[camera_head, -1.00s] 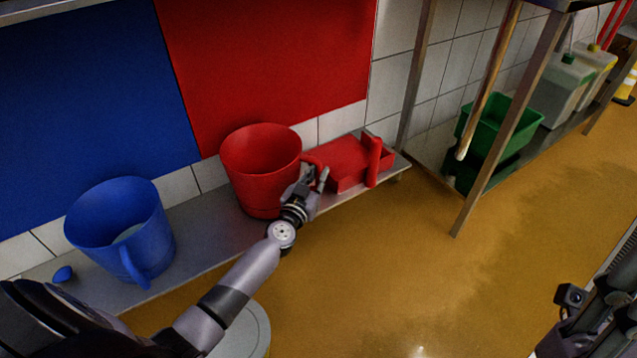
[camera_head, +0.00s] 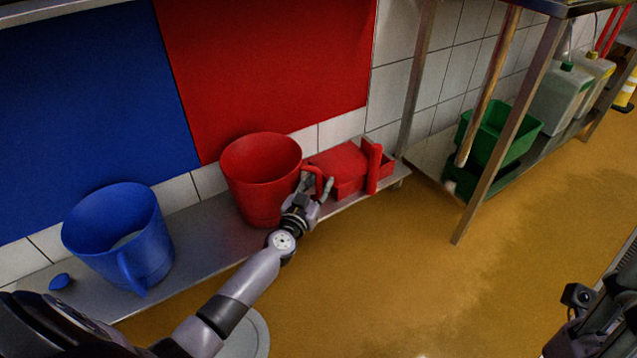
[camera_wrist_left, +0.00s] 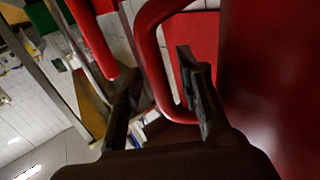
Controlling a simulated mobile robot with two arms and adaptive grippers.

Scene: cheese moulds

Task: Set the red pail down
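The red pail (camera_head: 255,180) stands upright on the steel shelf (camera_head: 205,235), below the red wall panel. My left gripper (camera_head: 317,183) is at its handle on the pail's right side. In the left wrist view the two fingers (camera_wrist_left: 158,66) are spread apart, with the red loop handle (camera_wrist_left: 147,45) between or just beyond them and the red pail wall (camera_wrist_left: 270,80) close on the right. I see no finger pressing on the handle. The far side of the pail's base is hidden. The fingers of my right gripper are not in view.
A blue pail (camera_head: 120,245) and a small blue object (camera_head: 60,281) are on the shelf to the left. A red box-like item (camera_head: 342,163) with an upright red handle is close on the right. Green tubs (camera_head: 498,130) are under a table. The yellow-brown floor in front is clear.

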